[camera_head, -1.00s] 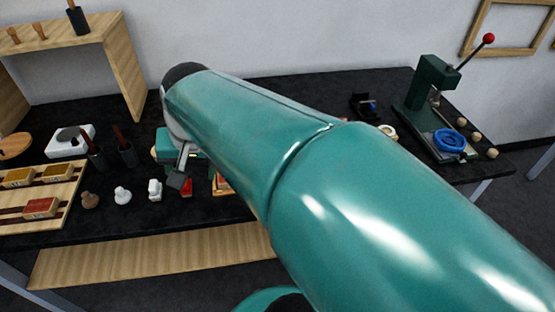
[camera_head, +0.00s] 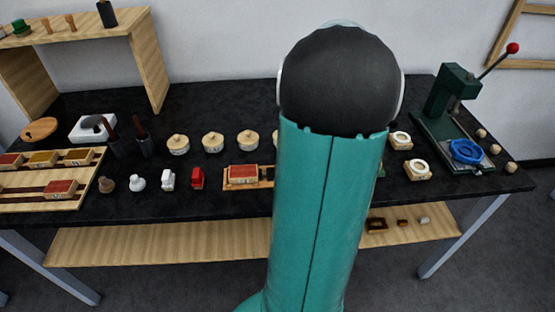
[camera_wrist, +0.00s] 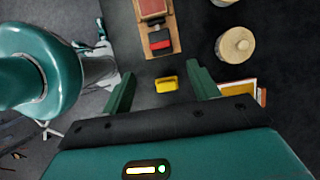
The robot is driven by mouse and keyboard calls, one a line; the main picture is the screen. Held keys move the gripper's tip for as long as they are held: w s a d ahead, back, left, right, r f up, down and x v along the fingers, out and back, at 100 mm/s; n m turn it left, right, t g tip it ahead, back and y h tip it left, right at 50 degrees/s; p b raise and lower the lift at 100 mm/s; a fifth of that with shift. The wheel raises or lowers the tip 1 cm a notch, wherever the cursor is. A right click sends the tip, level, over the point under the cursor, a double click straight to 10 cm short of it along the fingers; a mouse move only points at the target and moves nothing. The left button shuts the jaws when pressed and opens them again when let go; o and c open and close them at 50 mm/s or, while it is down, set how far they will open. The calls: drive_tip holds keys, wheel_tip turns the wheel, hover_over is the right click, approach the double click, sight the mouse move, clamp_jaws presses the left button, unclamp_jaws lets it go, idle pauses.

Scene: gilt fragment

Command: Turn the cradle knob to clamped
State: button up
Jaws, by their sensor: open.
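A wooden cradle (camera_head: 232,184) lies near the front of the dark bench in the head view, with a red-topped block (camera_head: 243,174) on it. Its right part is hidden behind my arm. In the wrist view the cradle (camera_wrist: 173,48) shows at top centre, with a black and red fitting (camera_wrist: 160,42) at its near end. I cannot tell whether this fitting is the knob, or how it is set. My gripper (camera_wrist: 162,72) is open, its fingers short of the cradle's end in that view. A small yellow block (camera_wrist: 166,85) shows between the fingers; contact is not visible.
A round wooden lidded pot (camera_wrist: 235,44) is right of the cradle in the wrist view. A red stamp (camera_head: 198,178) and white pieces stand left of the cradle. A green press (camera_head: 452,90) with a blue ring (camera_head: 466,151) stands at the right. A lower shelf (camera_head: 160,243) runs underneath.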

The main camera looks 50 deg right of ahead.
drive_tip(key=x, duration=1.1)
drive_tip(key=shift+a+f, duration=0.1)
drive_tip(key=shift+f, duration=0.05)
drive_tip(key=shift+w, duration=0.1)
drive_tip(key=c, duration=1)
